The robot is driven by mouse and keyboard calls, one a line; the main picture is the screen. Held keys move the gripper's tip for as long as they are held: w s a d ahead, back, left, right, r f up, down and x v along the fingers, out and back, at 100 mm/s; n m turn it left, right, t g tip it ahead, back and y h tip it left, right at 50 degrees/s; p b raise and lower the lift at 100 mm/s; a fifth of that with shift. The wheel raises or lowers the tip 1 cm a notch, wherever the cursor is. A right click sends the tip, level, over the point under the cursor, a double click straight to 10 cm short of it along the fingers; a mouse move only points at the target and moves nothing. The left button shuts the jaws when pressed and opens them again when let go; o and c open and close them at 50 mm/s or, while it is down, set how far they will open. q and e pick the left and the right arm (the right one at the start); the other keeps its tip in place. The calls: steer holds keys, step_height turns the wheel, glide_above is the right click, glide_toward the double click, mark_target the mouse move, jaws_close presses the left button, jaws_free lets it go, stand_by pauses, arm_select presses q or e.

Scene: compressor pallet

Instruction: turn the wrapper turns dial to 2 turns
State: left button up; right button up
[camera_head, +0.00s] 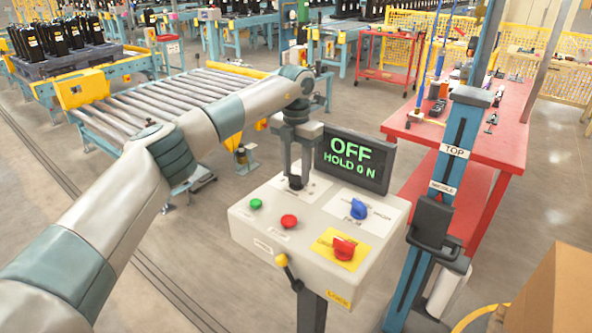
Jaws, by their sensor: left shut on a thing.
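A light grey control box (265,233) stands on a post in the middle of the view. My left gripper (295,174) points down over its back left corner, shut on a black dial (295,183). The fingers hide much of this dial, and I cannot read its label or pointer. A blue knob (358,208) sits to its right and a red knob (344,249) on a yellow plate sits nearer. The display (352,160) behind the box reads "OFF" and "HOLD 0 N" in green. My right gripper is not in view.
The box also carries a green button (256,204), a red button (289,221) and a yellow-tipped lever (283,260). A blue mast (440,200) marked "TOP" stands close on the right. Behind are a red table (480,135) and a roller conveyor (170,103). A cardboard box (550,295) fills the lower right corner.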

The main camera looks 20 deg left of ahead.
arm_select(q)
steer(key=o, duration=0.8)
steer(key=shift+o, duration=1.3)
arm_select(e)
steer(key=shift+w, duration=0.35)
arm_select(q)
steer(key=shift+r, duration=0.1)
steer(key=shift+w+r, duration=0.1)
steer(key=shift+r, duration=0.3)
step_height(320, 180, up, 9)
steer(key=b, duration=0.2)
step_height(320, 180, up, 7)
glide_above(296, 175)
steer(key=shift+r+b, duration=0.25)
steer(key=shift+b, duration=0.15)
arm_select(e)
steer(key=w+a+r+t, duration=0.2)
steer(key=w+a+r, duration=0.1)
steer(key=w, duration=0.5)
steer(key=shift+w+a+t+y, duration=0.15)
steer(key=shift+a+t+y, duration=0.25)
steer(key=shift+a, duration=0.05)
